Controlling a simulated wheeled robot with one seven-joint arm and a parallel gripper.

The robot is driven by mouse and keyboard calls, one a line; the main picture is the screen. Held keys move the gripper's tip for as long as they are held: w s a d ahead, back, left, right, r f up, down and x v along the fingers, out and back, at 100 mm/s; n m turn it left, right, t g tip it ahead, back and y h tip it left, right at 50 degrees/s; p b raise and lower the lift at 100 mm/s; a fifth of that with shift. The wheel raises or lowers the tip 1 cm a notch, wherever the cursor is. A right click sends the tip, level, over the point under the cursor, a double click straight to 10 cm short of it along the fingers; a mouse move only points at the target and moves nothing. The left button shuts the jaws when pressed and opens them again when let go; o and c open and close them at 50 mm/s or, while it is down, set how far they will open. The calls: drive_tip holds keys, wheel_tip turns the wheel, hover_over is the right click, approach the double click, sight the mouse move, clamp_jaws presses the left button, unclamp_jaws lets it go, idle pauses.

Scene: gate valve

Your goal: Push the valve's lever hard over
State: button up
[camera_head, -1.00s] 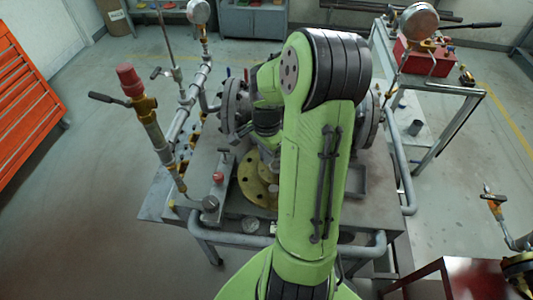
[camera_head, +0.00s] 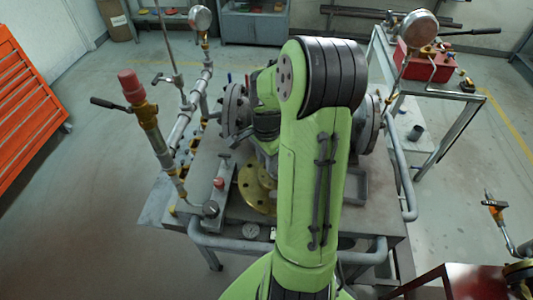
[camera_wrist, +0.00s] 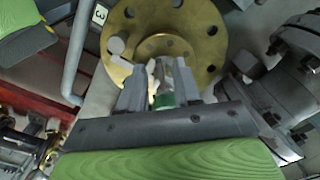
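My gripper is hidden behind my green arm in the head view. In the wrist view my gripper (camera_wrist: 170,90) has grey finger parts in front of a wide grey bar. A pale metal piece with a green base shows between them; I cannot tell whether it is gripped. A round brass flange (camera_wrist: 207,22) with bolt holes lies beyond the fingertips; it also shows beside my arm in the head view (camera_head: 252,190). A black-handled lever (camera_head: 108,103) sticks out left from a red-capped brass fitting (camera_head: 146,115). I cannot tell which lever is the task's; the valve is partly hidden.
A grey steel bench (camera_head: 160,204) carries pipes and bolted flanges (camera_head: 236,110). A pressure gauge (camera_head: 200,18) stands at its back left, and another (camera_head: 419,28) at right. A red toolbox (camera_head: 424,60) sits on the stand at right. An orange cabinet (camera_head: 25,105) is at far left, with clear floor between.

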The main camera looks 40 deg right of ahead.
wheel_tip(320, 180, up, 16)
drive_tip(key=p, duration=0.3)
drive_tip(key=shift+f, duration=0.2)
